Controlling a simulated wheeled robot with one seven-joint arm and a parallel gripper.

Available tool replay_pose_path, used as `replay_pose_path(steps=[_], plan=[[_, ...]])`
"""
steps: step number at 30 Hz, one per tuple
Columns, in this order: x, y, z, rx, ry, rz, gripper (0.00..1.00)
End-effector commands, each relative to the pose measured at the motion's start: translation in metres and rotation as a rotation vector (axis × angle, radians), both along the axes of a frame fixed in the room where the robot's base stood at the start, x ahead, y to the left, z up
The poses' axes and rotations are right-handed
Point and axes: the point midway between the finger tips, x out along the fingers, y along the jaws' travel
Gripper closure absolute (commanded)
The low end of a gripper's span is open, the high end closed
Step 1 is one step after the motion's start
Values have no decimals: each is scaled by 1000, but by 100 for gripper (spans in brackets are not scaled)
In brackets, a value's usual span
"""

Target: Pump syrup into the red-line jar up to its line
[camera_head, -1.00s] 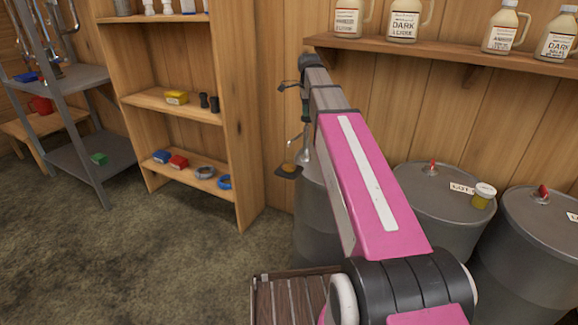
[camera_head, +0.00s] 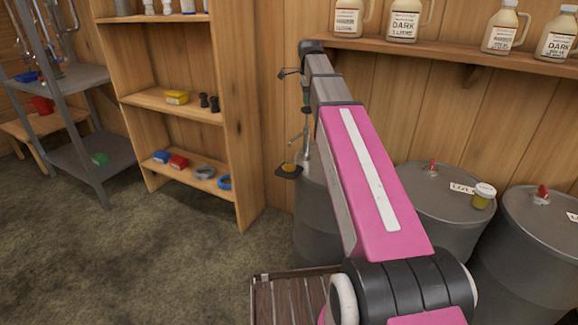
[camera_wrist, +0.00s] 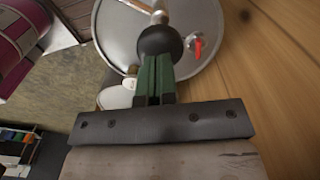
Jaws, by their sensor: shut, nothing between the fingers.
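My gripper (camera_wrist: 154,80) has its two green fingers together and points down at a black round pump knob (camera_wrist: 160,42) on a metal shaft; whether they touch I cannot tell. The silver pump spout (camera_head: 305,140) shows left of my arm above a grey drum (camera_head: 318,215). Under it a small amber-topped jar (camera_head: 290,168) is on a dark plate (camera_head: 287,173). A pale round shape (camera_wrist: 115,97) beside the drum in the wrist view is partly hidden. No red line or syrup level can be made out.
A shelf with jugs (camera_head: 405,20) runs above. A wooden rack (camera_head: 245,150) stands left. The floor at left is clear.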

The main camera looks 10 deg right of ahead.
Motion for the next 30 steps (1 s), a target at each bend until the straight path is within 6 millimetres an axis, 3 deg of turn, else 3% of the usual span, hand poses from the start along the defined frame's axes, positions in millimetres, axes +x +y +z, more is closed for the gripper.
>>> replay_pose_path(steps=[9, 30], plan=[[0, 0, -2, 0, 0, 0, 100], [0, 0, -32, 0, 0, 0, 100]])
